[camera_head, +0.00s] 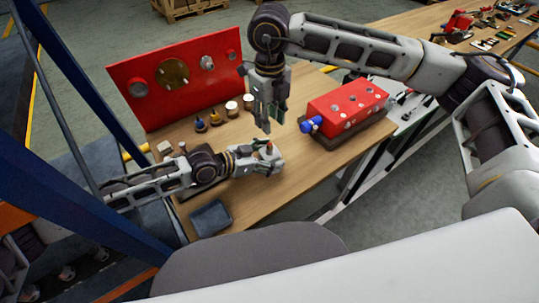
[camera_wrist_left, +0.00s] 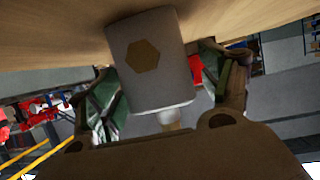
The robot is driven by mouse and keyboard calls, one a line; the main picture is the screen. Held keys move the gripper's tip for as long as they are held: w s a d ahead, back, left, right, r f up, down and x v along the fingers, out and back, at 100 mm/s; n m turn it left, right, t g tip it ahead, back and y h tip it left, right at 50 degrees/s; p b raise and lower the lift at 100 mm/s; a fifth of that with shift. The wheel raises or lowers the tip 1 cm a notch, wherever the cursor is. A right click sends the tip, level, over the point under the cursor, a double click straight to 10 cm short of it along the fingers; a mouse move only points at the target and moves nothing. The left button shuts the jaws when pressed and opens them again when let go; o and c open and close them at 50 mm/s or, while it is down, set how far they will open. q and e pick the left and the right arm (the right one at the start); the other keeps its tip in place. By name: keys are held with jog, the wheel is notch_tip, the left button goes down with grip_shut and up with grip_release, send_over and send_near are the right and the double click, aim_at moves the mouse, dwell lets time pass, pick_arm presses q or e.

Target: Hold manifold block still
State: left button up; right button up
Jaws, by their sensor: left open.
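The red manifold block (camera_head: 345,107) sits on a dark base at the right of the wooden table, with a blue fitting on its left end and several light round ports. My left gripper (camera_head: 273,158) is low over the table, left of the block and apart from it. In the left wrist view its fingers (camera_wrist_left: 166,95) are spread on either side of a grey cylinder with a hexagonal mark; I cannot tell whether they touch it. My right gripper (camera_head: 270,112) points down above the table, left of the block; its finger gap is unclear.
A red upright panel (camera_head: 178,75) with round fittings stands at the back left. Several small capped parts (camera_head: 215,117) stand before it. A dark tray (camera_head: 210,217) lies at the table's front left. Bare wood (camera_head: 320,165) lies in front of the block.

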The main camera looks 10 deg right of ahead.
pick_arm(q)
jog(key=shift+c, duration=1.2)
jog(key=c, duration=1.3)
jog(key=shift+o, duration=0.2)
